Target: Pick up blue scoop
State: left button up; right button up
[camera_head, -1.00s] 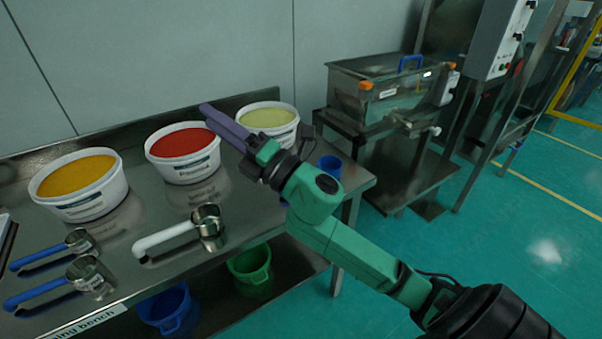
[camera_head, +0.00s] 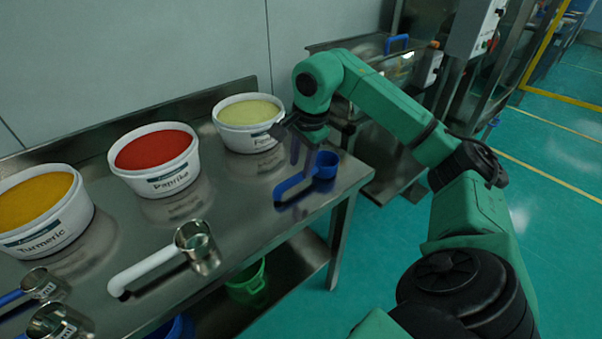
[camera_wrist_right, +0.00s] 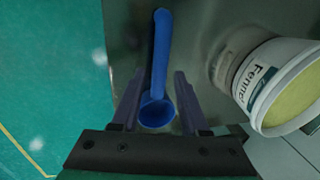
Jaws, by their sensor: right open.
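The blue scoop (camera_head: 308,174) lies on the metal bench near its right end, its cup toward the right and its handle toward the lower left. My right gripper (camera_head: 301,152) is open and hangs fingers down just above and behind the scoop. In the right wrist view the scoop (camera_wrist_right: 160,62) runs up the picture, with its cup between the two purple fingers of the gripper (camera_wrist_right: 156,98). Whether the fingers touch the cup cannot be told. My left gripper is not in view.
The fennel tub (camera_head: 249,112) stands close beside the gripper, with the paprika tub (camera_head: 157,181) and turmeric tub (camera_head: 48,235) further left. A white-handled metal scoop (camera_head: 147,272) lies at the front. The bench's right edge (camera_head: 355,184) is close to the scoop.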

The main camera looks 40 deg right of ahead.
aim_at(298, 176)
jog(key=f, duration=0.3)
jog(key=w+f, duration=0.1)
jog(key=f, duration=0.2)
jog(key=shift+w, duration=0.15)
grip_shut()
